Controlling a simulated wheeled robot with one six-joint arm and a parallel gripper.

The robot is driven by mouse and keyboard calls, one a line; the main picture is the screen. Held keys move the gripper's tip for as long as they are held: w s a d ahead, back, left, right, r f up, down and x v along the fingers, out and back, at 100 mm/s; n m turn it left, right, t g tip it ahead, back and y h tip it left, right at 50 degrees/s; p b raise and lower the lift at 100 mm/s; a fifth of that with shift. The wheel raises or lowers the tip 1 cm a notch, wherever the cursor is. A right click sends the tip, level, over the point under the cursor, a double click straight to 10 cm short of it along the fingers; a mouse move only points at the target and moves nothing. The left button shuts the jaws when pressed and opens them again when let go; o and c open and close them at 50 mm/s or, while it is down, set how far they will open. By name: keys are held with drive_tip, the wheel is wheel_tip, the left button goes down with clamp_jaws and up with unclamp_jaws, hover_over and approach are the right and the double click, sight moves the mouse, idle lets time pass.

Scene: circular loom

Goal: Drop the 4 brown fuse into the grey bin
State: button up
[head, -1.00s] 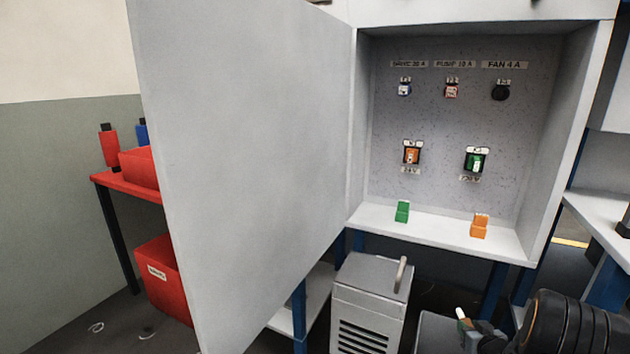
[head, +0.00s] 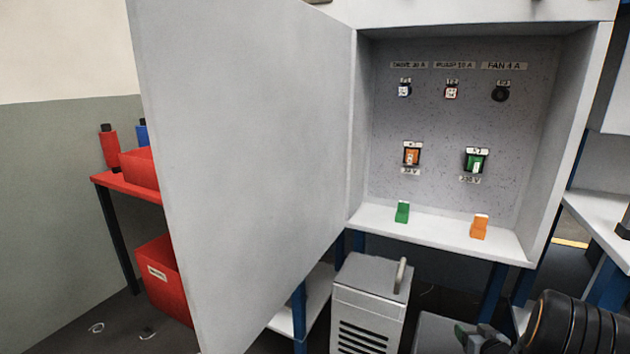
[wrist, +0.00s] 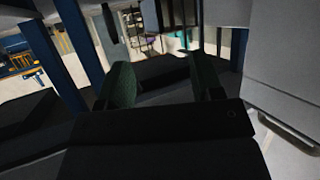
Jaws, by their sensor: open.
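My gripper (head: 470,336) is low at the bottom right of the head view, beside a grey box-like shape (head: 432,331) cut off by the lower edge. I cannot tell whether this shape is the grey bin. In the wrist view the two green-padded fingers of my gripper (wrist: 165,82) stand apart with nothing between them. The brown fuse is not visible in either current view. In the open cabinet, the round dark holder (head: 501,92) under the FAN 4 A label looks empty. The other two top holders carry a blue-marked fuse (head: 404,89) and a red-marked fuse (head: 451,92).
The large cabinet door (head: 250,160) stands open at left. A green block (head: 402,212) and an orange block (head: 479,228) rest on the cabinet ledge. A grey vented unit with a handle (head: 370,305) stands below. Red bins (head: 165,280) are at far left.

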drive_tip(key=p+v, duration=0.4)
drive_tip(key=v, duration=0.8)
drive_tip(key=shift+s, duration=0.3)
drive_tip(key=shift+r, duration=0.1)
